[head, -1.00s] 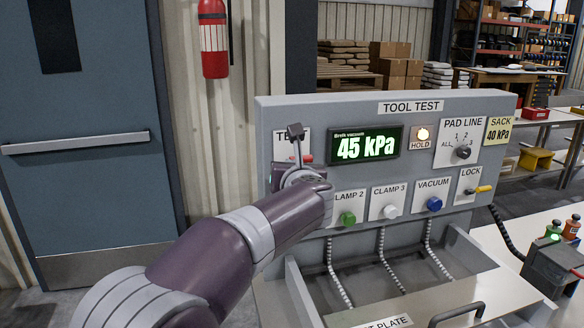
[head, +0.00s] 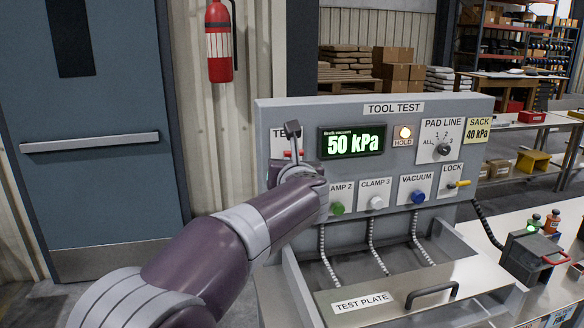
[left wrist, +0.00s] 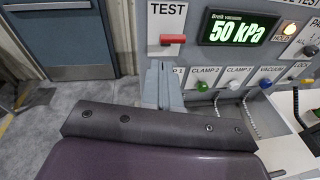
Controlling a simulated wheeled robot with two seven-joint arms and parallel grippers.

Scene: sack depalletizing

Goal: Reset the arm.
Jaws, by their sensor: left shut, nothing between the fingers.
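The grey TOOL TEST panel (head: 305,112) stands in front of me. Its green display (head: 352,142) reads 50 kPa, and the HOLD lamp (head: 405,133) glows amber. My left gripper (head: 292,130) is in front of the TEST switch at the panel's left side and partly hides it. In the left wrist view the red TEST handle (left wrist: 172,39) sits just above the shut, empty fingers (left wrist: 161,68), with a gap visible between them. My right gripper is out of view.
Green, white and blue knobs (head: 418,196) line the panel, with a yellow LOCK lever (head: 459,184) at right. A test plate (head: 375,302) with a black handle lies below. A blue door (head: 95,190) and fire extinguisher (head: 219,45) are behind at left.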

